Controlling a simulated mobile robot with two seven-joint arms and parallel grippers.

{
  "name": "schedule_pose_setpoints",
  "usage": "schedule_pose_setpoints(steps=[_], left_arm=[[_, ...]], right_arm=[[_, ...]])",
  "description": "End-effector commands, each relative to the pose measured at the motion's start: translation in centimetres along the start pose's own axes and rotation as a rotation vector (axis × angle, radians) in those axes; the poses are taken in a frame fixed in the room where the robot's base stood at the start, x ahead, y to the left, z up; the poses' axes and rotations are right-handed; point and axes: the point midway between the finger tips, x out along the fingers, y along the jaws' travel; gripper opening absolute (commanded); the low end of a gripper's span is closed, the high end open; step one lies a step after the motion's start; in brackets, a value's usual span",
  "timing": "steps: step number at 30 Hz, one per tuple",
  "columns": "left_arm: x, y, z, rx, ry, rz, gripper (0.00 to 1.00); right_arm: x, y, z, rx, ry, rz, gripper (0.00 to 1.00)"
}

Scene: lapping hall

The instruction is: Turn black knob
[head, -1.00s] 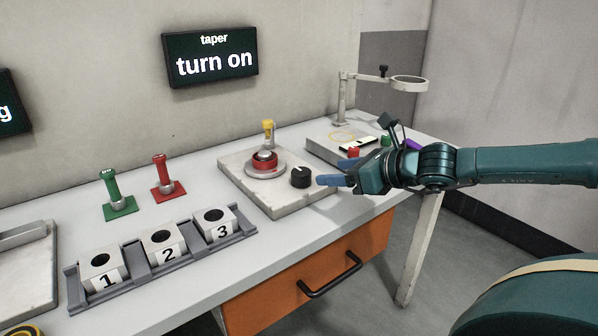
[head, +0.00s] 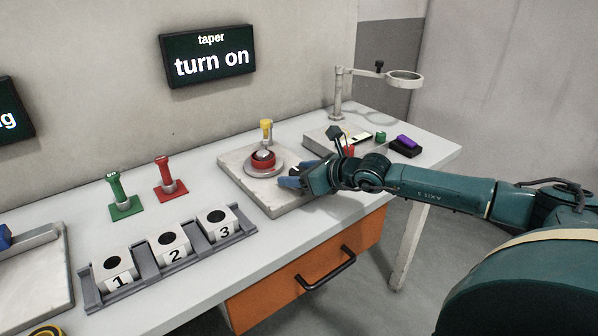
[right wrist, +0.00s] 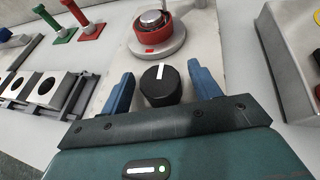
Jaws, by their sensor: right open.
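The black knob (right wrist: 160,86) with a white pointer line sits on a pale stone-like base plate (head: 238,172). In the right wrist view it stands between the two blue fingers of my right gripper (right wrist: 162,90), which is open, with a gap on each side. In the head view the right gripper (head: 288,182) covers most of the knob. A red ring with a metal top (head: 264,160) is on the same plate, just beyond the knob. My left gripper does not show for certain.
A wall screen (head: 208,54) reads "taper turn on". Green (head: 122,196) and red (head: 169,180) handled stands and a rack (head: 236,236) of numbered blocks are at left. A stand with a ring arm (head: 340,95) is behind right. An orange drawer (head: 300,275) is below.

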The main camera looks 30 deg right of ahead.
Motion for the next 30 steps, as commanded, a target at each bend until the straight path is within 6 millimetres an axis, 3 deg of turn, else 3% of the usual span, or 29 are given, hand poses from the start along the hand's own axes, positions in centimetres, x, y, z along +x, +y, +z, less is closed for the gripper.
schedule_pose_setpoints(steps=[7, 24, 30], left_arm=[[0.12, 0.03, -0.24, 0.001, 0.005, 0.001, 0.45], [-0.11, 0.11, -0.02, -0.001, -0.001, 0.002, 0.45], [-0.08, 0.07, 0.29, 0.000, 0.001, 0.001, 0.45]], right_arm=[[0.08, 0.01, -0.05, 0.000, 0.001, 0.000, 0.62], [0.05, -0.01, -0.04, 0.000, 0.001, 0.000, 0.18], [0.11, 0.03, -0.18, 0.004, 0.001, -0.006, 0.18]])
